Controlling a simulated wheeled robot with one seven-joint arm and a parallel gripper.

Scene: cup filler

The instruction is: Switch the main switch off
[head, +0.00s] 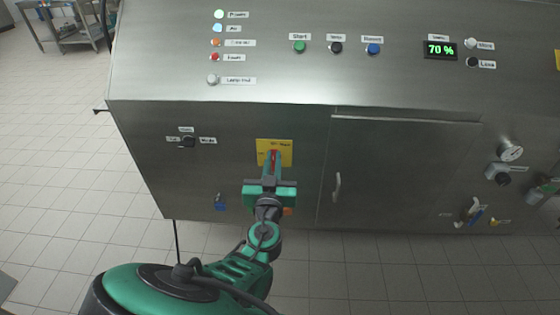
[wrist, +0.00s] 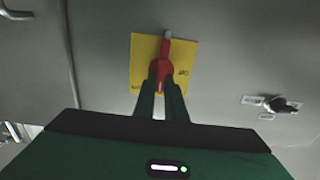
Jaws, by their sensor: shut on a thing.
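The main switch is a red handle (wrist: 163,68) on a yellow plate (wrist: 142,58) on the machine's front face. In the wrist view the handle runs along the plate with a grey tip at its far end, reaching the plate's edge. My gripper (wrist: 161,88) is shut on the red handle, one finger on each side of it. In the head view the yellow plate (head: 287,147) sits left of the cabinet door, and my gripper (head: 272,168) covers its middle. Most of the handle is hidden there. The plate's lettering is too small to read fully.
A black selector knob (head: 188,142) sits left of the plate. A door with a handle (head: 337,186) is to the right. Above are the Start button (head: 299,47), several lamps and a green 70 % display (head: 440,49).

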